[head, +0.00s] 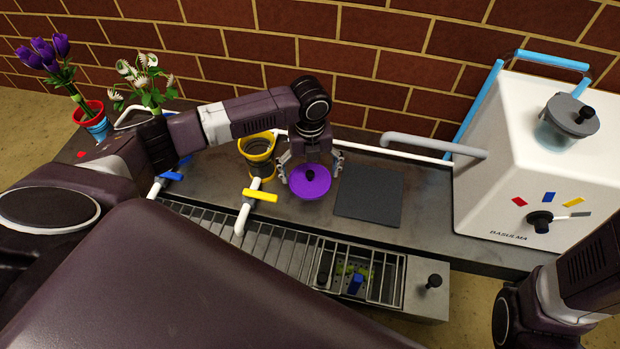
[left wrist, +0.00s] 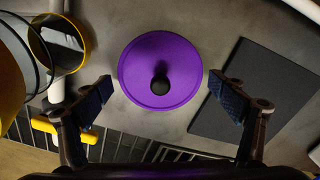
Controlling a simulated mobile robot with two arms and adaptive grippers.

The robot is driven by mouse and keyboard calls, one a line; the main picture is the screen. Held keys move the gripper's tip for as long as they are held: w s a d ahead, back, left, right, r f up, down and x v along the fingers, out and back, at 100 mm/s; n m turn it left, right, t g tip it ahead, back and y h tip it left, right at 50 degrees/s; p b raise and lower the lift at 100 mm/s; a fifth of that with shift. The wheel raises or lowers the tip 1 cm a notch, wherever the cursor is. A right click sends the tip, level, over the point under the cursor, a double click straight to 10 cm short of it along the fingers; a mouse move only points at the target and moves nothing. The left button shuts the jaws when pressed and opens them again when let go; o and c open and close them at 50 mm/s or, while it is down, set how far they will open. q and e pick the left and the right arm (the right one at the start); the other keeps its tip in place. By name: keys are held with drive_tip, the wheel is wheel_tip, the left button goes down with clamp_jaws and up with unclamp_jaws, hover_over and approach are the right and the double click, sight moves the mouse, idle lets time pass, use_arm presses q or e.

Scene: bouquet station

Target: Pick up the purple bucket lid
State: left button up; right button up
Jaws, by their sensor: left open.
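The purple bucket lid (head: 310,182) is a round disc with a dark knob, lying on the grey counter. It also shows in the left wrist view (left wrist: 160,58), with its knob near the middle of the picture. My left gripper (head: 310,168) is open above the lid. In the left wrist view its two fingers (left wrist: 159,92) stand apart on either side of the lid and look clear of its rim. My right arm shows at the lower right of the head view, but its gripper is out of view.
A yellow-rimmed bucket (head: 257,146) stands left of the lid, with a yellow-handled tap (head: 260,194) in front. A dark square mat (head: 369,195) lies to the right. A white machine (head: 545,150) stands farther right. A slatted grate (head: 270,248) runs along the front. Potted flowers (head: 97,125) stand at the left.

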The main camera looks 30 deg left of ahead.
use_arm(q)
drive_tip(key=shift+s, duration=0.1)
clamp_jaws()
idle(0.4)
